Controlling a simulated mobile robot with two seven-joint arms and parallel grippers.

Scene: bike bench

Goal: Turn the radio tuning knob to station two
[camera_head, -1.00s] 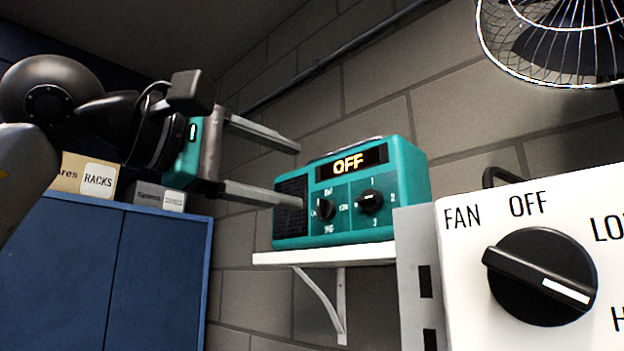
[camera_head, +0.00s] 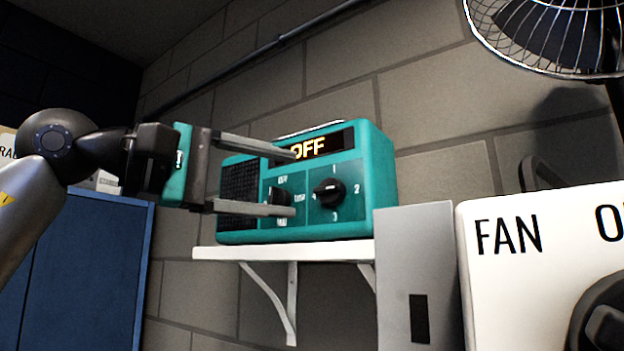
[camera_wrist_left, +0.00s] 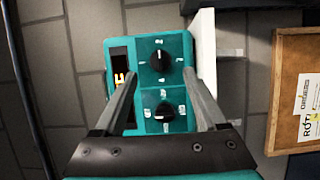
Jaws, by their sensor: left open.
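The teal radio (camera_head: 375,180) sits on a white wall shelf, and its display (camera_head: 322,146) reads OFF, partly covered by a finger. The black tuning knob (camera_head: 328,193), with numbers around it, is on the right of its front; its exact pointing is hard to tell. A second knob (camera_head: 278,196) is to its left, partly hidden by my lower finger. My left gripper (camera_head: 296,183) is open and empty in front of the radio, its fingertips left of the tuning knob. In the left wrist view the tuning knob (camera_wrist_left: 160,62) lies just beyond the fingertips. My right gripper is not in view.
The white shelf (camera_head: 230,254) carries the radio. A white FAN panel (camera_head: 520,270) with a large black knob and a grey panel (camera_head: 415,245) stand at lower right. A wire fan (camera_head: 550,35) is above. A blue cabinet (camera_head: 90,280) is at left.

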